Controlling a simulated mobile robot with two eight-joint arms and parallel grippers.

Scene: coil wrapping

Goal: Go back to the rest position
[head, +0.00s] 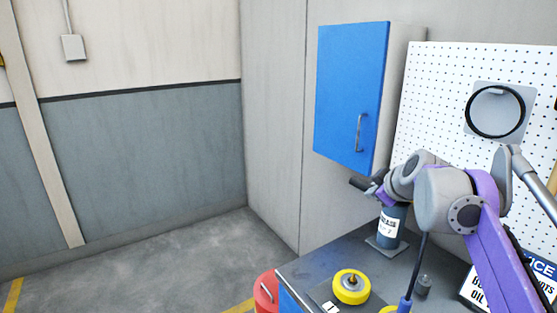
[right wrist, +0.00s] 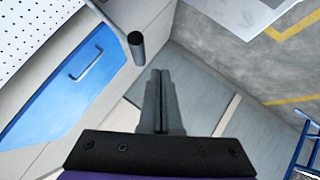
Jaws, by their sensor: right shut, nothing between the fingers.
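My right gripper (right wrist: 160,100) is shut and empty, its two fingers together in the right wrist view. In the head view the right gripper (head: 362,186) is a small dark shape above the workbench, in front of the wall below the blue cabinet. My purple and grey right arm reaches in from the right side and hides part of the bench and pegboard. My left gripper is in neither view.
The workbench (head: 330,258) holds a yellow roll (head: 351,287), a dark labelled canister (head: 391,226) and a sign (head: 478,291). A blue cabinet (head: 350,95) and a white pegboard (head: 440,110) with a black ring (head: 495,111) are on the wall. A red object (head: 266,291) stands left of the bench. Floor at left is clear.

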